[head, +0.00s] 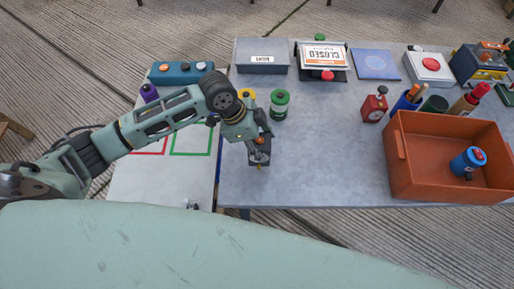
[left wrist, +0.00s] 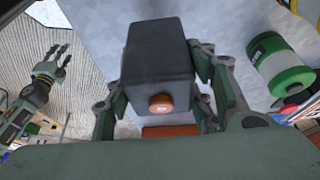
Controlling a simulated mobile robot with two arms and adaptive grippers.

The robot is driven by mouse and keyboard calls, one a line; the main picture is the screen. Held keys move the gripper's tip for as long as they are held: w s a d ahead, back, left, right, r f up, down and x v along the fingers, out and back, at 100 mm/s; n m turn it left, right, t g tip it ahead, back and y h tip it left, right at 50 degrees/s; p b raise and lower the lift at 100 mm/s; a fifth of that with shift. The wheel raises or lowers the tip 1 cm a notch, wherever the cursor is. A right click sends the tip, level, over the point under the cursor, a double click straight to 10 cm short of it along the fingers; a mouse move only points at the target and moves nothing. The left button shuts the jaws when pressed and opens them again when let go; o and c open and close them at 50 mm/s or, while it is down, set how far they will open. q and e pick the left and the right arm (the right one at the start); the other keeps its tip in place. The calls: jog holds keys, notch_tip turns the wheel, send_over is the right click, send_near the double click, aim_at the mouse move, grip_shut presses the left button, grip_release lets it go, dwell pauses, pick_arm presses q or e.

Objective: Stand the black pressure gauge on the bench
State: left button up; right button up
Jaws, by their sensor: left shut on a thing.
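My left gripper (head: 259,143) is shut on the black pressure gauge (head: 259,158), over the left part of the grey bench top (head: 310,165). In the left wrist view the gauge (left wrist: 158,48) is a dark block with an orange-brown knob, held between both fingers (left wrist: 160,95). Its dial face is hidden, and I cannot tell whether it touches the bench. My right gripper (left wrist: 62,62) shows at the left of the left wrist view, with its fingers spread and empty. It is not in the head view.
A green-banded canister (head: 280,104) stands just behind the gauge. A red gauge (head: 375,104) and an orange crate (head: 400,180) with a blue gauge (head: 466,163) inside are to the right. A lower surface with red and green outlines (head: 190,153) lies left. The bench's front middle is clear.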

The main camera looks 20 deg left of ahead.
pick_arm(q)
jog(key=shift+s+a+f, duration=0.1)
jog(key=shift+a+f, duration=0.25)
notch_tip(320, 180, down, 3)
jog(key=shift+f+p, duration=0.15)
jog(key=shift+p, duration=0.45)
jog(key=shift+f, duration=0.2)
jog(key=shift+f, duration=0.2)
jog(key=o, duration=1.5)
